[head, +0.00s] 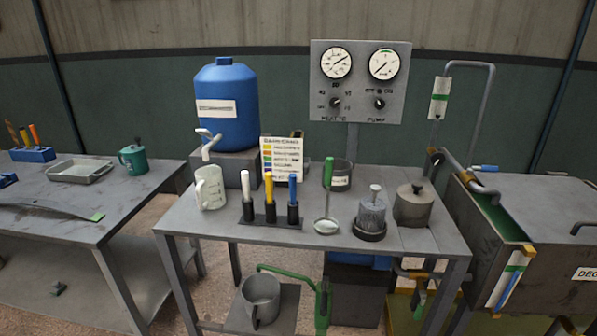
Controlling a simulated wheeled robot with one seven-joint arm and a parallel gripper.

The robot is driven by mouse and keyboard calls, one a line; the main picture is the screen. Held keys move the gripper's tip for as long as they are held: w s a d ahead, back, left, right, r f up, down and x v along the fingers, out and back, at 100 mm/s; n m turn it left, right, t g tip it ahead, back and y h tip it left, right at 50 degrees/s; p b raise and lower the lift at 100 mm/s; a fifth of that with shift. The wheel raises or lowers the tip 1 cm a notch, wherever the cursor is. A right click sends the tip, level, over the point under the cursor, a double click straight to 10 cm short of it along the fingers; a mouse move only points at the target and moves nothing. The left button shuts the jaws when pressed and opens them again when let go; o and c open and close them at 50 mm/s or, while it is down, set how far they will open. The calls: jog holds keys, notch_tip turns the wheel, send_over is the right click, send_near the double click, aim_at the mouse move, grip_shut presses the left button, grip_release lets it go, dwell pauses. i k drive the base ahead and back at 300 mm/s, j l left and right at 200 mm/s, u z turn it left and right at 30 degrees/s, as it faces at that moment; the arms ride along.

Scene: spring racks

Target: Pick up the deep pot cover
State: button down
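A grey metal pot (414,211) stands at the right end of the middle table. A grey lid with a small dark knob, which looks like the deep pot cover (405,194), sits on top of it. Just left of it, a small greyish cylinder with a pale knob (371,212) stands in a dark round dish (369,236). My gripper is not in view.
The middle table (190,224) also holds a blue water container (228,125), a white jug (211,189), a rack of coloured-handled tools (270,219), a ladle (326,225) and a dark pot (341,177). A metal tank (548,235) with pipes stands close on the right.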

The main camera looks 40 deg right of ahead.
aim_at(413, 203)
jog(key=z, duration=1.15)
